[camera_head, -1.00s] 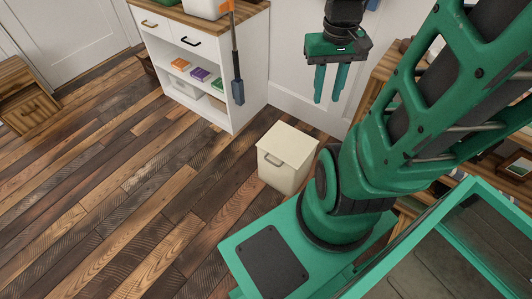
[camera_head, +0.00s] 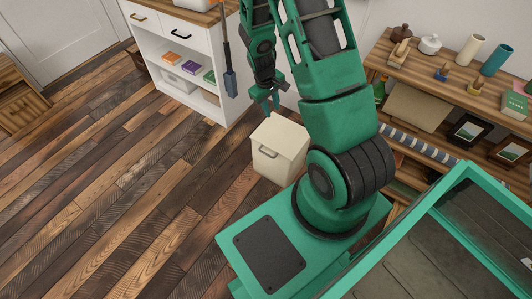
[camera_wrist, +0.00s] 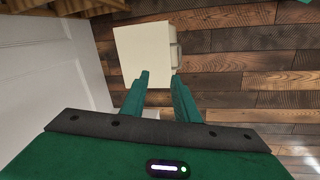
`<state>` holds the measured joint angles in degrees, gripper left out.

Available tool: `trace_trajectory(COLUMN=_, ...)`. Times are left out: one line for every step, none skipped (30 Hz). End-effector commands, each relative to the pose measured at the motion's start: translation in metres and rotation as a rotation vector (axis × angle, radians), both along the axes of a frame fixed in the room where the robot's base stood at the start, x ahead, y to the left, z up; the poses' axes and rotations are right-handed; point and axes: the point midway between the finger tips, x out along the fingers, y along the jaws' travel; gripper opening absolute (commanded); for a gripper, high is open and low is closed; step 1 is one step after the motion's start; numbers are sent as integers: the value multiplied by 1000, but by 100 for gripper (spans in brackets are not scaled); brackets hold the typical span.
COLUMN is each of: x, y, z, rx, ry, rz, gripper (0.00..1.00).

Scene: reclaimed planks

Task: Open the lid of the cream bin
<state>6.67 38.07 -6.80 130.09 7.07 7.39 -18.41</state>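The cream bin (camera_head: 277,160) stands on the plank floor just beyond my base, with its lid (camera_head: 281,137) closed and a grey handle (camera_head: 268,152) on its front. In the wrist view the bin's lid (camera_wrist: 143,52) lies beyond the fingertips, with the handle (camera_wrist: 174,52) at its right side. My gripper (camera_head: 272,97) is above and behind the bin's far edge, apart from it. In the wrist view my gripper (camera_wrist: 160,75) has its two fingers spread with nothing between them.
A white cabinet (camera_head: 195,62) with open shelves stands behind the bin at left, with a dark-headed long-handled tool (camera_head: 230,75) in front. The plank floor (camera_head: 130,190) left of the bin is clear.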

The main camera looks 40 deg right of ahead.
Motion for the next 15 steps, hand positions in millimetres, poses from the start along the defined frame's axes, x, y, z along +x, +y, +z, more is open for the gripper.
trace_trajectory(x=1, y=3, z=-24, rx=1, ry=11, rz=28, gripper=28)
trace_trajectory(x=3, y=5, z=-36, rx=0, ry=12, rz=45, gripper=28)
trace_trajectory(x=5, y=8, z=-52, rx=1, ry=11, rz=68, gripper=28)
trace_trajectory(x=6, y=10, z=-65, rx=0, ry=12, rz=86, gripper=28)
trace_trajectory(x=6, y=12, z=-77, rx=1, ry=14, rz=102, gripper=28)
trace_trajectory(x=6, y=15, z=-93, rx=2, ry=14, rz=123, gripper=28)
trace_trajectory(x=6, y=18, z=-105, rx=2, ry=13, rz=139, gripper=28)
trace_trajectory(x=6, y=20, z=-116, rx=3, ry=14, rz=155, gripper=28)
trace_trajectory(x=5, y=22, z=-130, rx=4, ry=13, rz=172, gripper=28)
trace_trajectory(x=4, y=24, z=-139, rx=5, ry=14, rz=184, gripper=28)
trace_trajectory(x=3, y=26, z=-148, rx=6, ry=13, rz=196, gripper=28)
trace_trajectory(x=2, y=29, z=-158, rx=7, ry=13, rz=210, gripper=28)
trace_trajectory(x=1, y=30, z=-165, rx=8, ry=12, rz=220, gripper=28)
trace_trajectory(x=0, y=32, z=-171, rx=9, ry=12, rz=227, gripper=28)
trace_trajectory(x=-1, y=33, z=-177, rx=9, ry=11, rz=235, gripper=28)
